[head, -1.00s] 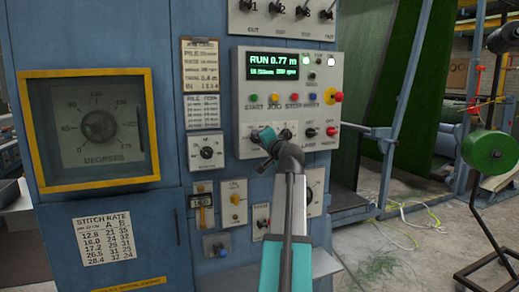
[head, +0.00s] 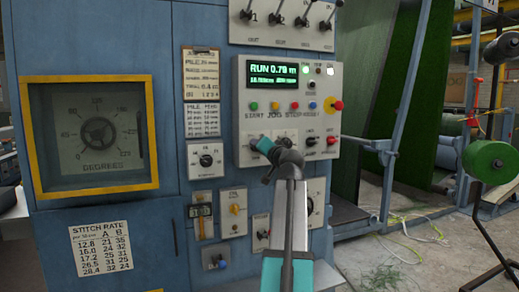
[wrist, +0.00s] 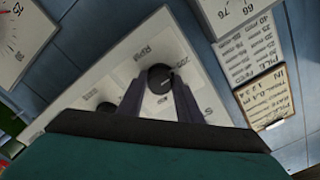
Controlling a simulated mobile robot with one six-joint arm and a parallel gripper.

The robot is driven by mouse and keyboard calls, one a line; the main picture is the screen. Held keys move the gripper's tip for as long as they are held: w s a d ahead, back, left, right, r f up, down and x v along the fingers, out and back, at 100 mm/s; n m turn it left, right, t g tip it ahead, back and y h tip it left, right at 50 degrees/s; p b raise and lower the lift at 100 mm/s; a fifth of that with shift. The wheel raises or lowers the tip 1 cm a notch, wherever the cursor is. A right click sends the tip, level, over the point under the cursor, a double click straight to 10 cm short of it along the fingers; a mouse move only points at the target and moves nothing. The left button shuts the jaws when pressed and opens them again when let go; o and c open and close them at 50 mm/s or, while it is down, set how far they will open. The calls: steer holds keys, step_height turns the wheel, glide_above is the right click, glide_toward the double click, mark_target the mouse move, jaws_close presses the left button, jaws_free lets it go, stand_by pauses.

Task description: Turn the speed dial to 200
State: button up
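The black speed dial knob (wrist: 158,77) is on a pale plate in the wrist view, with what looks like RPM lettering beside it. A small pale mark shows near its right edge. My gripper (wrist: 160,85) has one finger on each side of this knob, close to it; whether they touch it I cannot tell.
A second dark knob (wrist: 106,108) sits beside the dial. Coloured buttons (head: 274,106) and a red mushroom button (head: 337,105) are above my gripper. A yellow-framed degrees gauge (head: 93,132) is at left. Another knob plate (head: 206,159) is left of my gripper.

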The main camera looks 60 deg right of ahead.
steer(key=o, duration=0.3)
steer(key=shift+s, duration=0.1)
steer(key=v, duration=1.3)
steer(key=shift+s+a, duration=0.2)
steer(key=shift+a, duration=0.1)
stand_by(0.4)
